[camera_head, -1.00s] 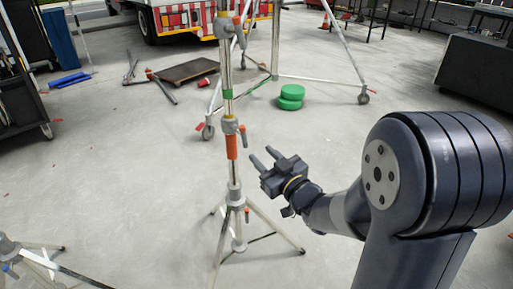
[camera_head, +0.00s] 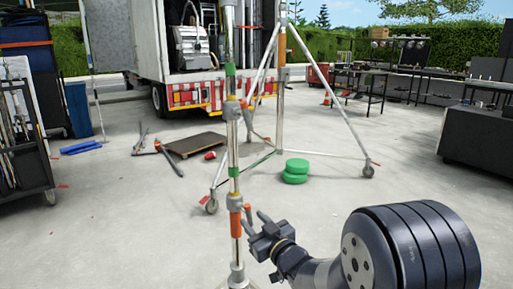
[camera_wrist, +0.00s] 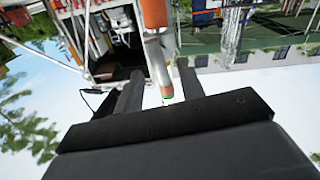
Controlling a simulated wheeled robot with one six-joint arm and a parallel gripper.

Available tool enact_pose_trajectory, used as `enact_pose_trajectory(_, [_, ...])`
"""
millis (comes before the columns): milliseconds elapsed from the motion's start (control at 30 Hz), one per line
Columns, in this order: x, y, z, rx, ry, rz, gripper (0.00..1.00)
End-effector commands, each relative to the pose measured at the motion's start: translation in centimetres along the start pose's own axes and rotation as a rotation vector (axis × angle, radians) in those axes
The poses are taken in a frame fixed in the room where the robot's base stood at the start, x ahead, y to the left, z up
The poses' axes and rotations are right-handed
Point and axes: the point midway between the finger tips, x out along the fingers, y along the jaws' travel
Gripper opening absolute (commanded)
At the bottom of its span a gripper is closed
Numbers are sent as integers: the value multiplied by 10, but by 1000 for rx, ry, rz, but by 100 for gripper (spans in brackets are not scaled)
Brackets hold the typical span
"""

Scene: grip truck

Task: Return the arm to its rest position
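My gripper (camera_head: 256,214) is at the end of my arm in the lower middle of the head view. It is just right of a silver stand pole (camera_head: 233,155) with orange and green bands. In the wrist view my gripper's two dark fingers (camera_wrist: 159,72) are apart, with nothing held between them. A pole with an orange section (camera_wrist: 154,13) shows beyond the gap between the fingers. I cannot tell whether the gripper touches the pole. The wrist view is tilted, with sky and trees low in the picture.
A white truck (camera_head: 150,45) with an open back stands behind. A wheeled tripod frame (camera_head: 330,95) stands near green discs (camera_head: 295,171). A dark board (camera_head: 194,144) lies on the floor. A rack (camera_head: 22,135) is at left, a dark cabinet (camera_head: 475,140) at right. Concrete floor (camera_head: 400,195) is clear at right.

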Motion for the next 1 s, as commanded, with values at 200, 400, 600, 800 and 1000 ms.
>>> enact_pose_trajectory(200, [26,-1,0,-1,1,-1,37])
enact_pose_trajectory(400, [32,0,0,-9,0,-1,37])
enact_pose_trajectory(600, [31,0,0,-13,0,-1,37])
enact_pose_trajectory(800, [28,0,0,-9,0,0,37])
enact_pose_trajectory(1000, [5,1,-1,0,-1,2,37])
